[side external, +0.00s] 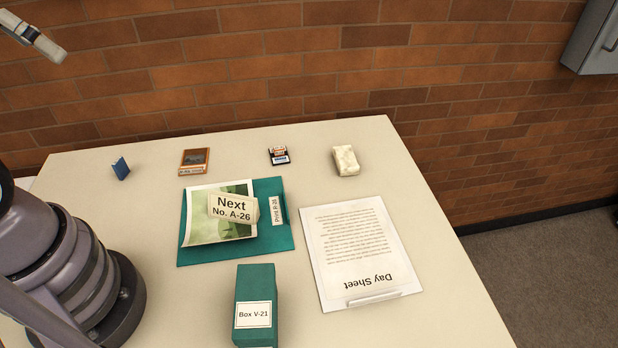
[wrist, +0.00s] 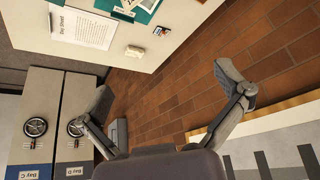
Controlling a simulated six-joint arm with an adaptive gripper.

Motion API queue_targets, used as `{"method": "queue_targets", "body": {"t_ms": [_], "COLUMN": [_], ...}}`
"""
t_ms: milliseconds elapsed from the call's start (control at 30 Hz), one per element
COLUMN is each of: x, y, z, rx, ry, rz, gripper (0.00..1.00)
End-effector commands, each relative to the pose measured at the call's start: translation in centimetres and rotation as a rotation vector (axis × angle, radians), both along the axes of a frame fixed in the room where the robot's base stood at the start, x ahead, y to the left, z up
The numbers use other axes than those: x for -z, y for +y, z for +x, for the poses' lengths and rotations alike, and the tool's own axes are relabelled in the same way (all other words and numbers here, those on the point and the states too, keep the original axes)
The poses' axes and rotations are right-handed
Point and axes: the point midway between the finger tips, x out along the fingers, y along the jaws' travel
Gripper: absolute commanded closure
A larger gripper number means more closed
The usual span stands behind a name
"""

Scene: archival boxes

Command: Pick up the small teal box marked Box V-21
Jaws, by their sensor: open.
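The small teal box (side external: 257,280) marked Box V-21 stands near the front edge of the table, in front of the teal folder, with its white label facing the camera in the side external view. Its lower end is cut off by the frame edge. I cannot make it out in the wrist view. My gripper (wrist: 165,88) shows in the wrist view with its two fingers spread wide and nothing between them.
The teal folder (side external: 193,256) holds a green print and a "Next No. A-26" card (side external: 232,208). The Day Sheet (side external: 357,245) lies to the right. A blue block (side external: 121,168), an orange-framed picture (side external: 194,161), a small dark item (side external: 278,155) and a cream block (side external: 345,160) stand behind.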

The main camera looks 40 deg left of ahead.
Motion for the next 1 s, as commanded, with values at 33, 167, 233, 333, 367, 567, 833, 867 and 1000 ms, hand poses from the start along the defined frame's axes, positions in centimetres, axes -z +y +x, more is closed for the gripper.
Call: {"method": "queue_targets", "body": {"t_ms": [33,167,233,333,367,567,833,867,1000], "x": [0.0,0.0,0.1,0.4,0.7,3.5,9.8,10.6,15.1], "y": [0.0,0.0,-0.1,-0.5,-0.8,-3.6,-8.4,-8.9,-11.5], "z": [0.0,0.0,0.1,0.8,1.1,4.5,8.9,9.3,10.7], "rx": [0.0,0.0,0.0,-0.004,-0.006,-0.048,-0.164,-0.18,-0.268], "ry": [0.0,0.0,0.007,0.06,0.089,0.385,0.83,0.877,1.1], "rz": [0.0,0.0,-0.004,-0.028,-0.043,-0.186,-0.382,-0.401,-0.486], "gripper": [0.01,0.01,0.01,0.01,0.01,0.01,0.01,0.01,0.01]}}
